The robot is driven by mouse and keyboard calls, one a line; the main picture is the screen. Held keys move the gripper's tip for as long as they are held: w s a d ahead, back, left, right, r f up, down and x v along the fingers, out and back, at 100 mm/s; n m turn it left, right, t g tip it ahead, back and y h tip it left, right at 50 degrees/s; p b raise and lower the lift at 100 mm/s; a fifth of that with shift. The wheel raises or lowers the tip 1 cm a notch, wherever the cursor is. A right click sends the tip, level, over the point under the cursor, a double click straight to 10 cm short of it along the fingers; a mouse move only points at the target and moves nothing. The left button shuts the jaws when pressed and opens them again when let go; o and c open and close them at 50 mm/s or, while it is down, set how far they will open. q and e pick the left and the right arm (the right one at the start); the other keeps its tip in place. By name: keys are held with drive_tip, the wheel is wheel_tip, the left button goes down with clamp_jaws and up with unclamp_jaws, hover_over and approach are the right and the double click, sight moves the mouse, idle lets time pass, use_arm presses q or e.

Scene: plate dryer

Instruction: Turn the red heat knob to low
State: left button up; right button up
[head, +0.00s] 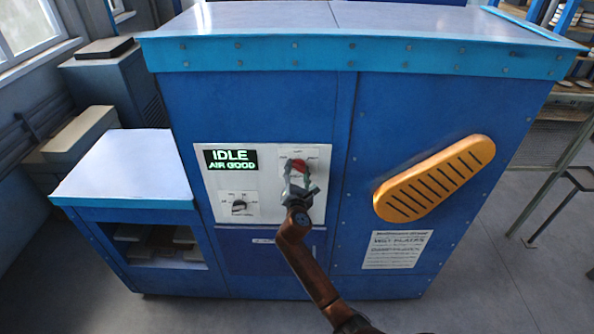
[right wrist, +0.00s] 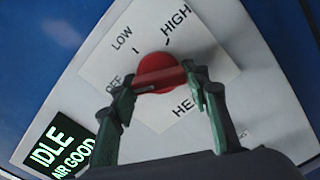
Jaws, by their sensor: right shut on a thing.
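The red heat knob (head: 299,164) sits on a white panel on the front of the blue dryer. In the right wrist view the red knob (right wrist: 155,68) is round with a raised bar. The bar's left end lies towards the OFF label (right wrist: 114,83). The LOW label (right wrist: 122,39) and HIGH label (right wrist: 177,24) are above the knob. My right gripper (right wrist: 160,79) is shut on the knob's bar, one finger at each end. In the head view my right gripper (head: 298,182) covers the knob's lower part. My left gripper is not in view.
A lit display (head: 231,159) reads IDLE, AIR GOOD. A black knob (head: 239,207) is below it. A yellow slotted handle or vent (head: 435,180) sticks out to the right. A low blue side cabinet (head: 125,170) stands left.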

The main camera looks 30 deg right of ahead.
drive_tip(key=c, duration=0.3)
drive_tip(key=shift+m, duration=0.4)
drive_tip(key=m+b, duration=0.1)
drive_tip(key=m, duration=0.3)
drive_tip(key=shift+b, duration=0.3)
drive_tip(key=m+b, duration=0.1)
drive_tip(key=m, duration=0.2)
drive_tip(key=shift+a+m, duration=0.1)
drive_tip(key=shift+m, duration=0.3)
drive_tip(key=shift+r+m+b, duration=0.1)
drive_tip(key=shift+m+b, duration=0.55)
drive_tip(key=shift+m, duration=0.95)
drive_tip(key=o, duration=1.2)
drive_tip(key=shift+c, duration=0.2)
